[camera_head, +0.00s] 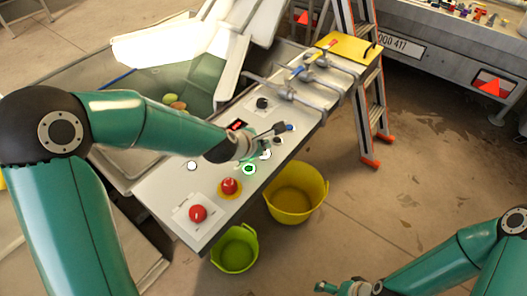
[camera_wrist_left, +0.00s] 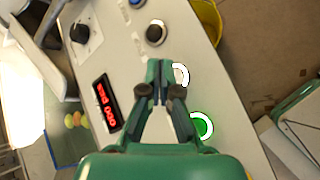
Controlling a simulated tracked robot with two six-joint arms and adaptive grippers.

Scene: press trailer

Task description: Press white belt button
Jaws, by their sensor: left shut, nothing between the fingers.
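A round button with a lit white ring (camera_head: 266,155) sits on the grey control panel (camera_head: 217,180). In the left wrist view the white ring (camera_wrist_left: 183,74) is partly hidden behind my fingertips. My left gripper (camera_head: 257,153) is shut and empty, over the panel close to this button; I cannot tell whether it touches. Its fingertips (camera_wrist_left: 166,72) overlap the ring's left side in the wrist view. Another small white button (camera_head: 192,166) lies farther left on the panel. My right gripper (camera_head: 340,289) is at the bottom edge, away from the panel; its jaw state is unclear.
A green-ringed button (camera_head: 249,169) sits beside the white ring. A black button (camera_wrist_left: 155,33), black knob (camera_head: 262,103), red display (camera_wrist_left: 105,103) and two red buttons (camera_head: 229,186) share the panel. A yellow bucket (camera_head: 297,196) and green bucket (camera_head: 235,250) stand below its edge.

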